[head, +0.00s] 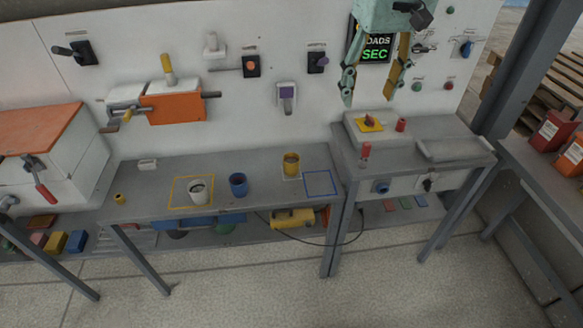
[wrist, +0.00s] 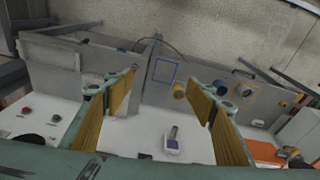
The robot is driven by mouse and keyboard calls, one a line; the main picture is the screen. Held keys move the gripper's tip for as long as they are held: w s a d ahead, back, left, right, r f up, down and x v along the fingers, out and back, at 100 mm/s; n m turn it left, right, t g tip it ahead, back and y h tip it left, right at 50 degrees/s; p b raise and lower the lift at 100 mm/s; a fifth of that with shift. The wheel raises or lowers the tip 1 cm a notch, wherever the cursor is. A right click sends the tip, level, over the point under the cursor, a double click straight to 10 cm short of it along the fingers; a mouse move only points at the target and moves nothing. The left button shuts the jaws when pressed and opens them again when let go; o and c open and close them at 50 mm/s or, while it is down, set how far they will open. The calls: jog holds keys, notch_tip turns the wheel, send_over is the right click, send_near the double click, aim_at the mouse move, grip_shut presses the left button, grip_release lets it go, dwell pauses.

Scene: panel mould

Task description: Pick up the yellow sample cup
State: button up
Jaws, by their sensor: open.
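The yellow sample cup (head: 291,163) stands upright on the grey bench (head: 150,170), within a faint pale outline just left of a blue square outline (head: 320,183). It also shows in the wrist view (wrist: 179,90), close to the tip of the right-hand finger. My gripper (head: 374,88) is open and empty, raised in front of the wall panel, above and to the right of the cup. Both fingers show spread apart in the wrist view (wrist: 160,84). The gripper is well apart from the cup.
A blue cup (head: 238,184) stands left of the yellow cup, and a white cup (head: 198,191) stands in a yellow outline further left. A red upright handle (head: 365,152) and a raised bench (head: 395,155) lie to the right. Knobs and an orange clamp (head: 172,106) project from the wall.

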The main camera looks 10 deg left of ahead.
jog(key=w+a+f+n+b, duration=0.1)
jog(key=w+a+f, duration=0.4)
jog(key=w+f, duration=0.2)
jog(key=w+a+f+n, duration=0.1)
jog(key=w+a+f, duration=0.4)
jog(key=w+f, duration=0.2)
jog(key=n+g, duration=0.2)
send_near(292, 166)
jog(key=w, duration=0.3)
jog(key=shift+a+r+b, duration=0.4)
jog(key=shift+a+b, duration=0.05)
jog(key=shift+f+b, duration=0.75)
jog(key=shift+f, duration=3.55)
jog(key=shift+f, duration=0.1)
jog(key=shift+f+b, duration=0.75)
jog(key=shift+f, duration=1.8)
jog(key=shift+c, duration=0.4)
jog(key=c, duration=0.9)
